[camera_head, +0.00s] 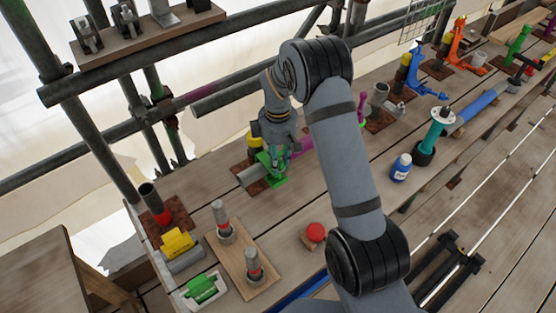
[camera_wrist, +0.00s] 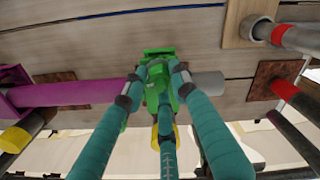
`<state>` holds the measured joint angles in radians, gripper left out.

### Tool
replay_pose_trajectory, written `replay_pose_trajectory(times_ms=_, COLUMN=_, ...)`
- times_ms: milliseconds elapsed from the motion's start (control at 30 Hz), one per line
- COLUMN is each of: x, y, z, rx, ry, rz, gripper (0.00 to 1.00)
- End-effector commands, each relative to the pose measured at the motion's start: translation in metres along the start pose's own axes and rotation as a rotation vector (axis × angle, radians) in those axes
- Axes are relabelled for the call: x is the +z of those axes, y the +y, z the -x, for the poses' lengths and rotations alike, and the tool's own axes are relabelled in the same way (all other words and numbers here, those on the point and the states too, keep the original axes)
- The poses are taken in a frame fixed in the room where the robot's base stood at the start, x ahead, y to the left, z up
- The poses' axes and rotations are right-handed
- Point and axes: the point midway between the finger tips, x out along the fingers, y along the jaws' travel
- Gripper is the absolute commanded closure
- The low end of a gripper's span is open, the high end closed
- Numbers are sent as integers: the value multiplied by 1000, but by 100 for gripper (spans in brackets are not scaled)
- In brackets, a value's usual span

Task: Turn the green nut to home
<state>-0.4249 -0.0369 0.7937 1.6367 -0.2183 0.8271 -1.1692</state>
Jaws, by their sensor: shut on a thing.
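The green nut (camera_head: 273,170) is part of a green fitting at a horizontal tube near the back of the bench. In the wrist view the green nut (camera_wrist: 158,72) sits between a purple tube on the left and a grey tube end on the right. My gripper (camera_head: 272,158) reaches down onto it from above. In the wrist view the teal fingers of my gripper (camera_wrist: 156,80) close around the green part from both sides, with a third finger below it. The fingers hide part of the nut, and no home mark can be made out.
A purple tube (camera_wrist: 75,93) and a grey tube end (camera_wrist: 207,83) flank the grip. Upright pipes (camera_head: 222,218) on a board, a red button (camera_head: 316,232) and a blue bottle (camera_head: 401,168) stand nearby. Scaffold rails (camera_head: 150,60) run behind.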

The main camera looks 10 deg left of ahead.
Motion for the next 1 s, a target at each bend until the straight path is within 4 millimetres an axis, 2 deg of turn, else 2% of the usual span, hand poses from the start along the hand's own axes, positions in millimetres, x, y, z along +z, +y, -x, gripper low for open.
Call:
replay_pose_trajectory(times_ms=333, x=-3, y=-2, z=0, rx=-1, ry=3, rz=3, gripper=100)
replay_pose_trajectory(times_ms=367, x=1, y=-5, z=1, rx=-2, ry=1, rz=2, gripper=100)
replay_pose_trajectory(times_ms=667, x=-5, y=-2, z=-1, rx=1, ry=5, rz=-37, gripper=100)
replay_pose_trajectory(times_ms=1000, x=-7, y=1, z=-2, rx=3, ry=10, rz=-265, gripper=100)
